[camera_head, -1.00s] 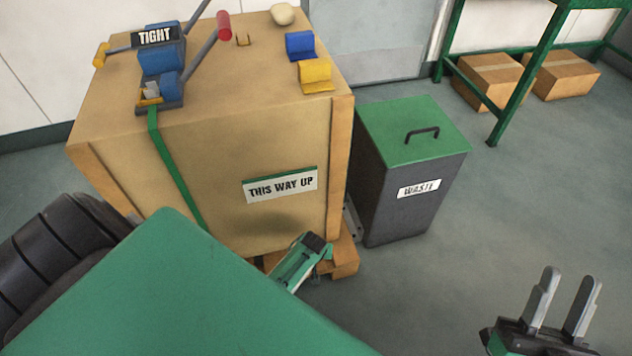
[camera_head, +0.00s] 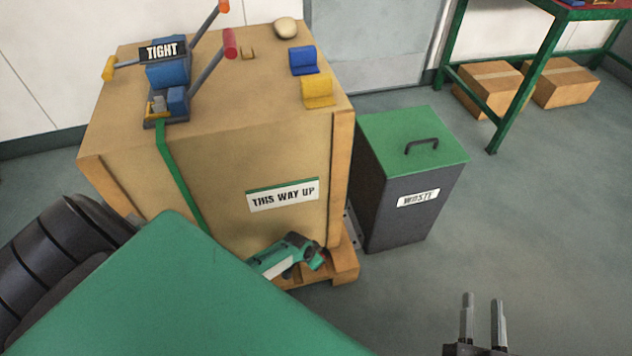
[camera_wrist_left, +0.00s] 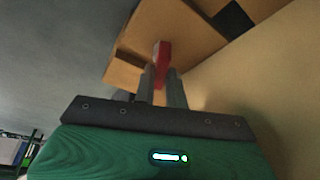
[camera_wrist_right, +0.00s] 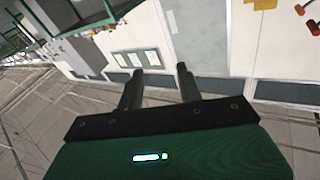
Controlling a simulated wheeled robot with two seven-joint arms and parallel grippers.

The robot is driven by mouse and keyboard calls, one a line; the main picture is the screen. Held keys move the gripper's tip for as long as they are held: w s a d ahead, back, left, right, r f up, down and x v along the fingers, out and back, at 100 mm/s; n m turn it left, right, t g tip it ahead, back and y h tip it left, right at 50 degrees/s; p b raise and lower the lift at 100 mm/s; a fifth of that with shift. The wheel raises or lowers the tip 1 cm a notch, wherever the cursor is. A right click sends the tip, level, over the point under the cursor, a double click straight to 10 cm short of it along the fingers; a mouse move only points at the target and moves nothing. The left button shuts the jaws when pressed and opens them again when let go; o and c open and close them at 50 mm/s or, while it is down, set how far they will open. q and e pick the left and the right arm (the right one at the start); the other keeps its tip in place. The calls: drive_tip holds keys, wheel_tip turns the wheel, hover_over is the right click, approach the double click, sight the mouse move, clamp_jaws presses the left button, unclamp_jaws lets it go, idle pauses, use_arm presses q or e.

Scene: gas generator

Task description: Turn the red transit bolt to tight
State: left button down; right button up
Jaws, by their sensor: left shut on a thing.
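The red transit bolt (camera_wrist_left: 162,52) shows in the left wrist view as a red, upright bar at the wooden pallet beside the crate wall. My left gripper (camera_wrist_left: 160,72) is shut on it, with one finger on each side. In the head view the left gripper (camera_head: 290,256) is low at the front right foot of the crate, with a speck of red at its end; its fingers are mostly hidden. A "TIGHT" sign (camera_head: 162,50) stands on the crate top by a blue ratchet (camera_head: 168,74). My right gripper (camera_head: 482,308) is open and empty at the lower right.
The large crate (camera_head: 240,140) stands on a wooden pallet (camera_head: 343,262). A grey waste bin (camera_head: 395,215) with a green lid is close to its right. Yellow (camera_head: 317,92) and blue (camera_head: 303,61) blocks sit on top.

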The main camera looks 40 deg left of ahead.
use_arm(q)
drive_tip(key=m+h+b, duration=0.1)
drive_tip(key=m+b, duration=0.1)
drive_tip(key=m, duration=0.1)
drive_tip(key=shift+a, duration=0.15)
drive_tip(key=shift+m, duration=0.4)
use_arm(e)
drive_tip(key=d+r+t, duration=0.3)
drive_tip(key=r+t, duration=0.3)
drive_tip(key=r, duration=0.4)
drive_tip(key=shift+d+r+t+y, duration=0.15)
drive_tip(key=shift+r+t+y, duration=0.15)
drive_tip(key=shift+t+y, duration=0.1)
drive_tip(key=shift+s, duration=0.1)
use_arm(q)
drive_tip(key=c, duration=1.4)
unclamp_jaws()
drive_tip(key=shift+g, duration=0.3)
drive_tip(key=shift+c, duration=0.2)
